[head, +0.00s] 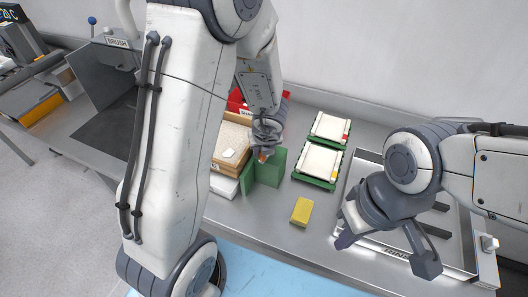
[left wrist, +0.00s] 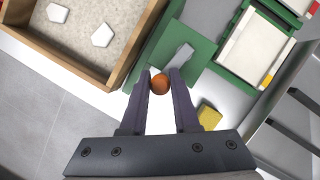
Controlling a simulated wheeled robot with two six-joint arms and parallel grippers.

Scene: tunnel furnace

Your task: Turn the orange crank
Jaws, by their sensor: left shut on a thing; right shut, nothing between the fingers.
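The orange crank knob (left wrist: 160,84) is a small round ball between the fingertips of my left gripper (left wrist: 160,82) in the left wrist view. The left gripper is shut on it. A grey crank arm (left wrist: 179,58) runs from near the knob over a green housing (left wrist: 200,50). In the head view my left gripper (head: 263,150) reaches down at the green housing (head: 268,170), with a bit of the orange knob (head: 264,157) showing under it. My right gripper (head: 387,250) is shut and empty, at the right above the counter and the metal tray; it is away from the crank.
A yellow block (head: 302,211) lies on the counter right of the housing. Two green-framed white plates (head: 318,164) stand behind it. A wooden sand box (left wrist: 135,63) is close to the left gripper. A metal tray (head: 463,236) is at the right.

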